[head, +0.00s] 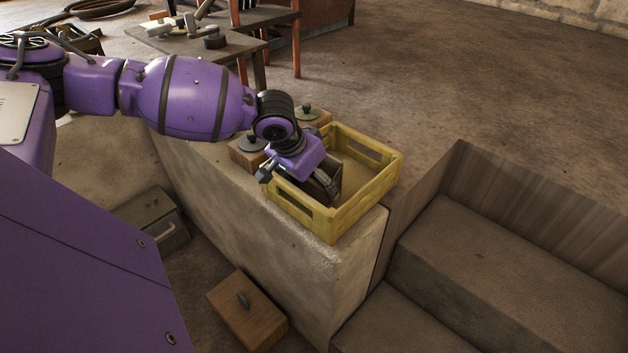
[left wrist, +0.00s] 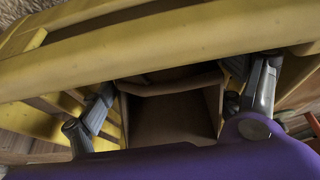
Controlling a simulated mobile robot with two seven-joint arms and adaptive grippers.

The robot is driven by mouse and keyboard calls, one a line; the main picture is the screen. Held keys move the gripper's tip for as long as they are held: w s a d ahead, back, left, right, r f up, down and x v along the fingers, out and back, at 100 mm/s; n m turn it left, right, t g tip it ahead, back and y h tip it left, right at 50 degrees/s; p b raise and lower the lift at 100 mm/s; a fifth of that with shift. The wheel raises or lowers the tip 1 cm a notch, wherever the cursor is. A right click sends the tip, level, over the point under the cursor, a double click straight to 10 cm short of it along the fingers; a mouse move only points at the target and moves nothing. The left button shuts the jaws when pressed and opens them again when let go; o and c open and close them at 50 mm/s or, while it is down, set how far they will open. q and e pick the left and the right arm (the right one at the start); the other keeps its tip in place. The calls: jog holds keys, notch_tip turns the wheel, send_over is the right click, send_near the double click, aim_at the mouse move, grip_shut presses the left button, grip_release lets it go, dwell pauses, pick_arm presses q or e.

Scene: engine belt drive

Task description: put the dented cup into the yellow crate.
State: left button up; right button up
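The yellow crate (head: 362,209) stands on the end of a stone wall; its rim also crosses the left wrist view (left wrist: 165,50). My left gripper (head: 318,188) reaches down into the crate's left side. In the left wrist view its two fingers (left wrist: 178,95) are spread wide. A brown, hollow object (left wrist: 170,118) with an uneven rim lies between them, perhaps the dented cup. I cannot tell whether the fingers touch it. In the head view the gripper mostly hides that spot. My right gripper is not in view.
Wooden blocks with dark knobs (head: 248,152) stand on the stone wall (head: 300,250) just behind the crate. Another block (head: 247,310) and a metal box (head: 155,218) are on the floor at left. Steps (head: 490,260) drop away at right.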

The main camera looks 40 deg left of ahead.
pick_arm(q)
jog(key=shift+o, duration=0.5)
jog(key=shift+r, duration=0.1)
jog(key=shift+s+r, duration=0.1)
jog(key=shift+r, duration=0.25)
jog(key=p+v, duration=0.3)
jog(key=v, duration=0.8)
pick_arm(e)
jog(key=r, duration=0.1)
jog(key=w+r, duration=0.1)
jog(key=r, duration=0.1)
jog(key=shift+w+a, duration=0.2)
pick_arm(q)
jog(key=shift+s, duration=0.1)
